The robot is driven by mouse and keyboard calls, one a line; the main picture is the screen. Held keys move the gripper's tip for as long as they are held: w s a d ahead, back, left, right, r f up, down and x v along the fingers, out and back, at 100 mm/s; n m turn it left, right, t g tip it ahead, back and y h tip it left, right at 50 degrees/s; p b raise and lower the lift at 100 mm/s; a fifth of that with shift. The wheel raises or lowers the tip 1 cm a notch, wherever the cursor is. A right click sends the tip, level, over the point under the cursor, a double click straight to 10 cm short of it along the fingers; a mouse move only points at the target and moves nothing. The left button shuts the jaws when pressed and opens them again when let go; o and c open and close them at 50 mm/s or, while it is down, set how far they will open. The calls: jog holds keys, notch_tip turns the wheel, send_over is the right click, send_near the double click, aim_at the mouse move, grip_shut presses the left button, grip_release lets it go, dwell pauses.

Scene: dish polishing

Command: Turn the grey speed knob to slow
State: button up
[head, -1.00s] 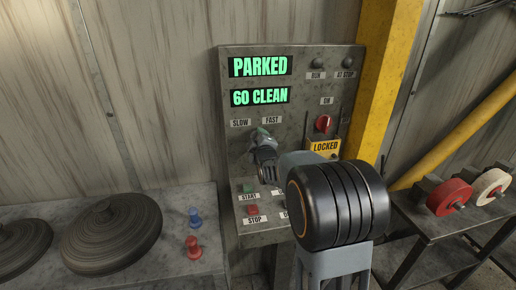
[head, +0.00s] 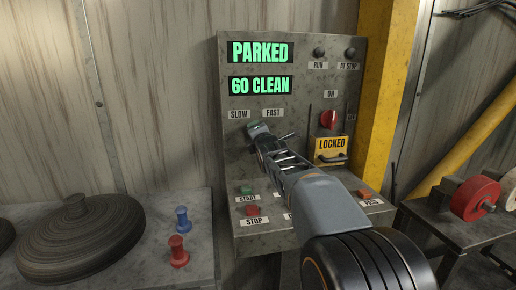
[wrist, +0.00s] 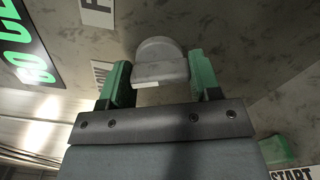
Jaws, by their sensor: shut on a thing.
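The grey speed knob (wrist: 161,58) shows in the wrist view with a pale mark on its near edge. It sits between the green fingers of my gripper (wrist: 160,84), which is shut on it. In the head view my gripper (head: 256,130) is at the panel below the SLOW label (head: 239,114) and the FAST label (head: 272,113), and hides most of the knob. I cannot tell which label the knob points to.
The panel (head: 232,170) reads PARKED and 60 CLEAN. A red switch (head: 328,119) sits above a yellow LOCKED plate (head: 331,143). START (head: 246,190) and STOP (head: 252,210) buttons are below my gripper. Ridged discs (head: 82,240) and red and blue pegs stand at left.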

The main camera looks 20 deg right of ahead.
jog(key=shift+f+n+b, duration=0.1)
jog(key=shift+n+b, duration=0.95)
jog(key=shift+n, duration=0.65)
jog(key=o, duration=0.9)
jog(key=shift+s, duration=0.1)
jog(key=shift+p+v, duration=0.45)
jog(key=shift+v, duration=6.3)
jog(key=shift+d, duration=0.1)
